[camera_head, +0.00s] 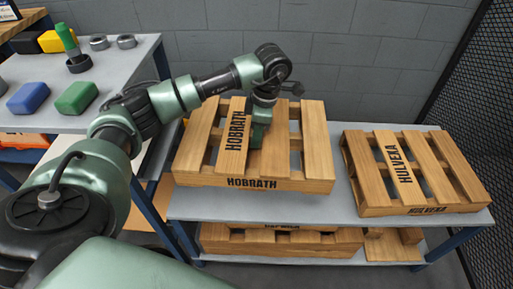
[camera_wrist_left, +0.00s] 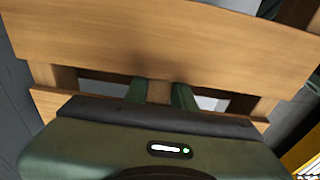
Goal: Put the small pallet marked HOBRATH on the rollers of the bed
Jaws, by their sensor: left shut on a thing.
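The wooden pallet marked HOBRATH (camera_head: 190,150) is at the left end of the grey shelf, its dark lettering on a top slat and on the front edge. My left gripper (camera_head: 258,138) reaches down into it from above and is shut on its wood near the middle. In the left wrist view the two green fingers (camera_wrist_left: 160,94) close on a wooden part between the slats of the pallet (camera_wrist_left: 200,35). Whether the pallet rests on the shelf or hangs slightly above it is hard to tell. The bed with rollers is not in view. My right gripper is not in view.
A second pallet marked HULVEXA (camera_head: 430,172) lies to the right on the same shelf (camera_head: 310,208). More pallets (camera_head: 280,242) lie on the level below. A table (camera_head: 50,110) with coloured blocks and rings stands left. A wall is behind and a mesh panel (camera_head: 490,110) right.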

